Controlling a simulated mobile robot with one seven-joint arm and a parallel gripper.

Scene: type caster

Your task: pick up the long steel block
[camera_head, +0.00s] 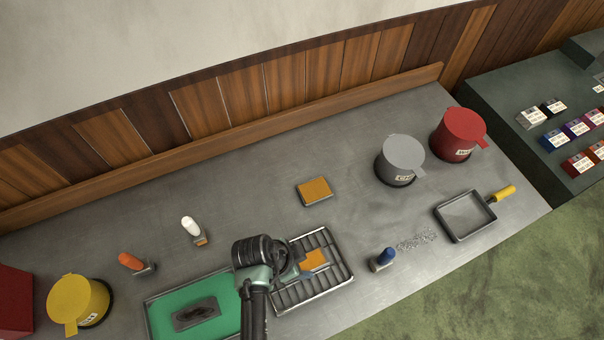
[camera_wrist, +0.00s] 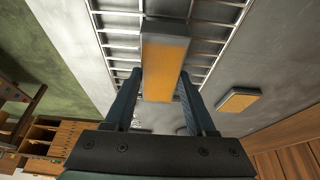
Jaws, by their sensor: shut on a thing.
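A long steel block with an orange-brown top face (camera_head: 315,259) is at the wire rack, and it fills the middle of the wrist view (camera_wrist: 165,62). My gripper (camera_head: 299,263) is shut on this block. In the wrist view, one finger of my gripper (camera_wrist: 160,80) lies along each long side of it. The rack (camera_head: 323,238) is below the block; I cannot tell whether they touch. A second, similar block (camera_head: 314,191) lies on the bench behind the rack and shows at the right of the wrist view (camera_wrist: 239,99).
A green tray (camera_head: 160,321) with a dark item in it lies left of the rack. A blue-handled tool (camera_head: 385,257), a dustpan (camera_head: 466,215) and grey (camera_head: 401,157) and red (camera_head: 459,133) canisters stand to the right. The bench behind the rack is mostly clear.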

